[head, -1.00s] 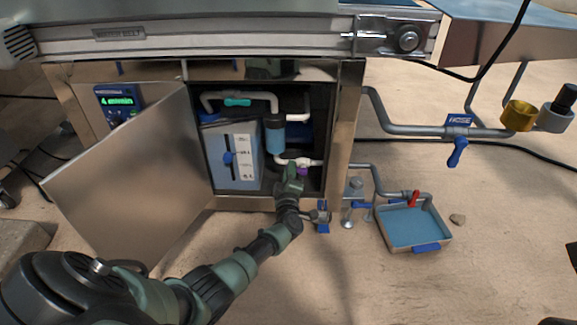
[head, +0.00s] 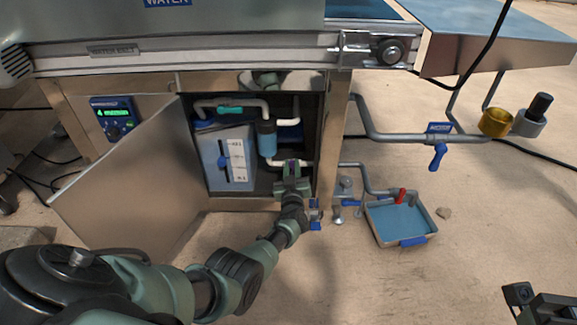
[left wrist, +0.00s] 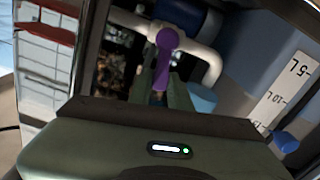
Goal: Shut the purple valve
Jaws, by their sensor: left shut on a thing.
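The purple valve (left wrist: 166,50) sits on a white pipe (left wrist: 205,52) inside the open cabinet. In the left wrist view its handle runs down between my fingers, roughly crosswise to the pipe. In the head view only a little of the purple valve (head: 291,163) shows above my gripper. My left gripper (head: 292,176) reaches into the cabinet's lower right and is shut on the handle; its fingers also show in the left wrist view (left wrist: 161,92). My right gripper (head: 540,300) is partly in view at the lower right, away from the cabinet; its jaw opening is unclear.
The cabinet door (head: 130,185) stands open at the left. Inside are a blue tank (head: 212,165), a blue filter (head: 267,138) and a teal-handled valve (head: 230,111). A blue-lined tray (head: 402,222) lies on the floor at right. A blue-handled hose valve (head: 438,157) is above it.

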